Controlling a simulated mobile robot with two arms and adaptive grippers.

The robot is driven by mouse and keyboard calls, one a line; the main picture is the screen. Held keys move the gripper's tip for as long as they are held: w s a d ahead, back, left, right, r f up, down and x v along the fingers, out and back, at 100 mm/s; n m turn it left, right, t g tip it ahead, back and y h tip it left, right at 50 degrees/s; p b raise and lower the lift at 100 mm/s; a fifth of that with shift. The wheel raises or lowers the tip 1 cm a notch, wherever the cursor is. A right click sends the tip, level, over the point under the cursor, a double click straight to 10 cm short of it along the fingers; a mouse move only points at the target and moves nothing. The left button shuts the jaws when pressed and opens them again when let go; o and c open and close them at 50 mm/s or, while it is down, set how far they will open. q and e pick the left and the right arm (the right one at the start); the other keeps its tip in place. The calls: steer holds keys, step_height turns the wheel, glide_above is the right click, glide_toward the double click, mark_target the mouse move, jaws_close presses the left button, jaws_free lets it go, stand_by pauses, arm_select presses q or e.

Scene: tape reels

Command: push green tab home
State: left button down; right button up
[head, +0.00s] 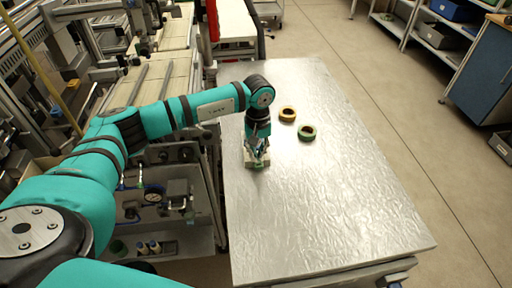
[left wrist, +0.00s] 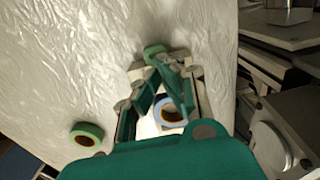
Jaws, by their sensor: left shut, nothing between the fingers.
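A small cream holder (head: 247,158) stands on the silvery table, and its cream edge also shows in the left wrist view (left wrist: 197,72). A green tab (head: 259,166) is at its near end in the head view; in the left wrist view the tab (left wrist: 154,49) lies just beyond my fingertips. A blue-rimmed reel (left wrist: 168,112) shows between my fingers, within the holder's outline. My left gripper (head: 257,151) points down over the holder, shut and empty. Its tips (left wrist: 152,60) are close to the tab; contact is unclear. My right gripper is not in view.
A yellow reel (head: 287,114) and a green reel (head: 307,133) lie flat on the table (head: 330,205), right of the holder. The green reel also shows in the left wrist view (left wrist: 87,134). The table's near and right parts are clear.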

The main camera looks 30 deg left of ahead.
arm_select(q)
step_height(320, 180, up, 7)
steer(key=p, duration=0.3)
stand_by(0.7)
